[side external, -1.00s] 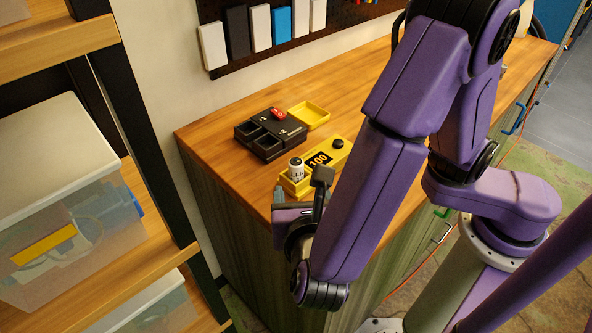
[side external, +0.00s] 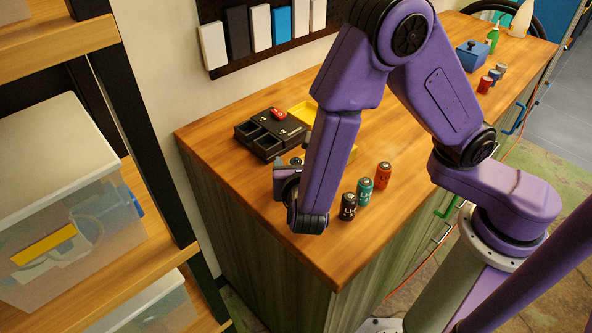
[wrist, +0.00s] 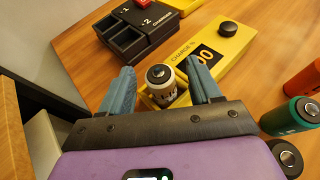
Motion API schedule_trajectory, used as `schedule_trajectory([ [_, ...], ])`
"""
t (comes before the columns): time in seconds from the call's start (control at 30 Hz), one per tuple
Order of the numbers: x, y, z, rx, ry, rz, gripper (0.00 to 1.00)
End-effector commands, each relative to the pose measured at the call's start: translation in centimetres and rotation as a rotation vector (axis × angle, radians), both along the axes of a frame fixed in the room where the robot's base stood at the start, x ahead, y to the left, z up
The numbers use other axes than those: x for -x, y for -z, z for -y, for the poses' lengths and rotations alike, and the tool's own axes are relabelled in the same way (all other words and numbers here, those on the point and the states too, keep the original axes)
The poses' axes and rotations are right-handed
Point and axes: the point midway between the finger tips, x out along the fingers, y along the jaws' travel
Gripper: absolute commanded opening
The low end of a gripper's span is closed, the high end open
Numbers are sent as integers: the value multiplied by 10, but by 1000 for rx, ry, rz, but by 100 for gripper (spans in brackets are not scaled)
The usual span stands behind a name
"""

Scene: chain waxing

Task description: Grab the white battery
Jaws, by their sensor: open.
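The white battery (wrist: 162,85) stands in the slot of the yellow charger (wrist: 218,56), with its dark-ringed top facing up. In the wrist view my gripper (wrist: 163,80) is open, with one blue-grey finger on each side of the battery and a gap visible at both sides. In the side view my forearm covers most of the charger (side external: 347,154) and the battery; the gripper (side external: 281,178) shows only in part beside them.
A black box with numbered compartments (wrist: 140,32) stands behind the charger. Black (side external: 348,206), teal (side external: 364,191) and orange (side external: 383,175) batteries stand on the bench to the right. A blue box (side external: 472,56) and small cylinders stand at the far end.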

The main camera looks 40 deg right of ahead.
Motion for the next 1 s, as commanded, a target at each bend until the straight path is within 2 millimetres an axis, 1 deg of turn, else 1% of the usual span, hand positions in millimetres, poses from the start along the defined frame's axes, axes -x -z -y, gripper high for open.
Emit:
schedule_trajectory([
  [0.03,-4,2,4,0,2,0,63],
  [0.13,-8,4,7,-2,-1,0,63],
  [0.37,-9,5,7,-2,-1,0,63],
  [0.47,-9,5,7,-2,-1,0,34],
  [0.5,-9,5,7,-2,-1,0,21],
  [0.53,-9,5,7,-2,-1,0,11],
  [0.57,-9,5,7,-2,-1,0,5],
  [0.63,-9,4,7,-2,-1,0,5],
  [0.67,-9,4,7,-2,-1,0,0],
  [0.87,-9,4,7,-2,-1,0,0],
  [1.0,-9,0,6,-3,-1,1,0],
])
